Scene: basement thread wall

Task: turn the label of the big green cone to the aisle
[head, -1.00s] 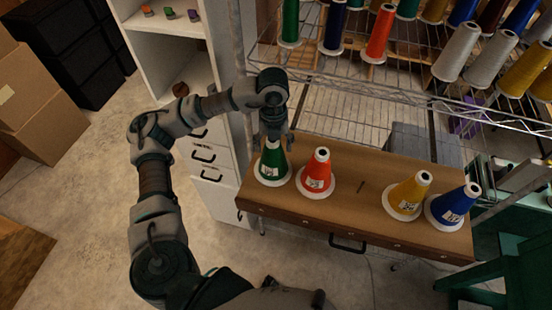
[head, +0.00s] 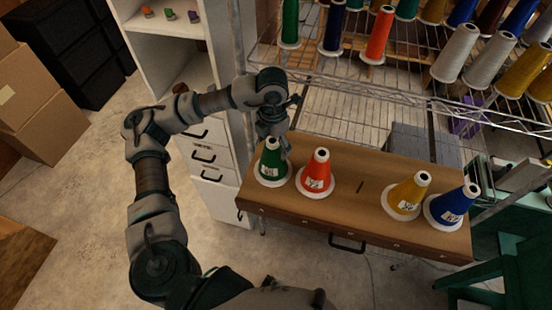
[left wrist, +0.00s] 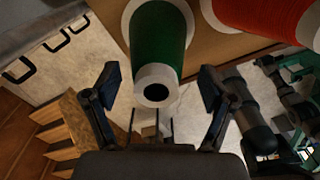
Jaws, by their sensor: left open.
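The big green cone (head: 271,164) stands upright at the left end of the brown table. My left gripper (head: 277,143) is just above and behind the cone's top. In the left wrist view the green cone (left wrist: 159,42) points its white-rimmed tip between the open fingers (left wrist: 160,90), one on each side and apart from it. No label shows on the cone there.
A red cone (head: 317,171) stands close right of the green one; it also shows in the left wrist view (left wrist: 270,15). Yellow (head: 409,192) and blue (head: 452,207) cones stand farther right. A wire rack (head: 350,95) is behind the table (head: 350,215), a white cabinet (head: 215,190) left.

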